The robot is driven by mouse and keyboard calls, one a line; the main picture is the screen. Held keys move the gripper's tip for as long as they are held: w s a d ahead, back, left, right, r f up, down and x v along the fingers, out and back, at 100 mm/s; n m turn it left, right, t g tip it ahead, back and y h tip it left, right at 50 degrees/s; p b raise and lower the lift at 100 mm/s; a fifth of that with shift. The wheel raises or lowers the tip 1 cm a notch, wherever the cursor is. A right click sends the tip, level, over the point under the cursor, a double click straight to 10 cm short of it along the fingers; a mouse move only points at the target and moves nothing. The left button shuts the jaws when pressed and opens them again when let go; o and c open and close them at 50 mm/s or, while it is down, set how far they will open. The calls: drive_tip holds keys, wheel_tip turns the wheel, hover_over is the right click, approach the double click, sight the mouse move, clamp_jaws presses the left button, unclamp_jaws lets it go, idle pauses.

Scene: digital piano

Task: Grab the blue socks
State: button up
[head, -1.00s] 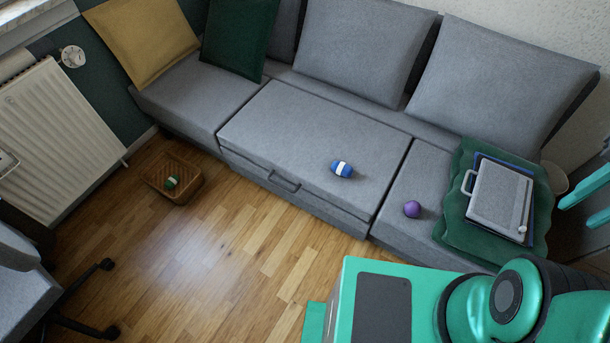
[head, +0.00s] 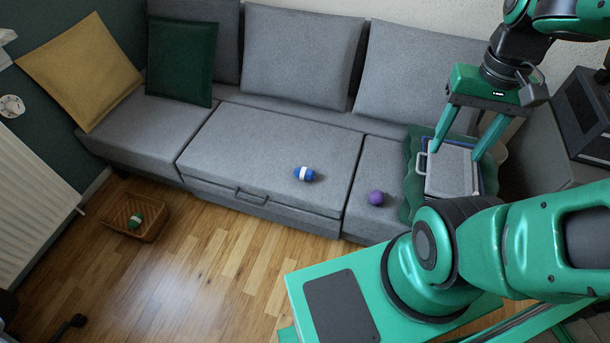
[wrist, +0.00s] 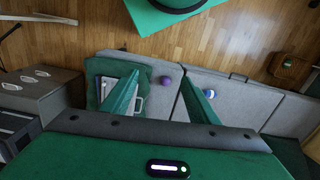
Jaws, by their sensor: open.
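The blue socks (head: 304,174), a small blue roll with a white band, lie on the middle seat of the grey sofa (head: 262,140). They also show in the wrist view (wrist: 208,87), close to the tip of the right-hand finger in the picture but well beyond it. My gripper (head: 454,155) is open and empty, pointing down above the right end of the sofa, to the right of the socks. In the wrist view its two fingers (wrist: 160,92) are spread wide with nothing between them but the sofa below.
A purple ball-like item (head: 376,198) lies right of the socks. A grey case (head: 450,172) rests on a green blanket (head: 411,190) under my gripper. A wicker basket (head: 155,219) with a green roll (head: 135,221) stands on the floor. The sofa around the socks is clear.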

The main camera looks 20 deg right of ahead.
drive_tip(key=o, duration=0.5)
drive_tip(key=shift+r, duration=0.1)
drive_tip(key=shift+o, duration=1.2)
drive_tip(key=w+f+m+h, duration=0.1)
drive_tip(key=w+f, duration=0.2)
drive_tip(key=w, duration=0.3)
drive_tip(key=w+f+m+g+h, duration=0.1)
drive_tip(key=w+f, duration=0.3)
drive_tip(key=w, duration=0.2)
drive_tip(key=shift+w+a+m+h, duration=0.15)
drive_tip(key=shift+w+m+h, duration=0.15)
drive_tip(key=shift+w, duration=0.05)
drive_tip(key=w+a+f+m+h, duration=0.1)
drive_tip(key=w+a+f+h, duration=0.35)
drive_tip(key=w+f, duration=0.7)
drive_tip(key=n+t, duration=0.3)
drive_tip(key=t, duration=0.8)
approach(304, 174)
drive_tip(key=x, duration=0.4)
drive_tip(key=shift+w+a+f, duration=0.15)
drive_tip(key=shift+a+f, duration=0.05)
drive_tip(key=shift+a, duration=0.05)
drive_tip(key=shift+d+x, duration=0.25)
drive_tip(key=shift+x, duration=2.6)
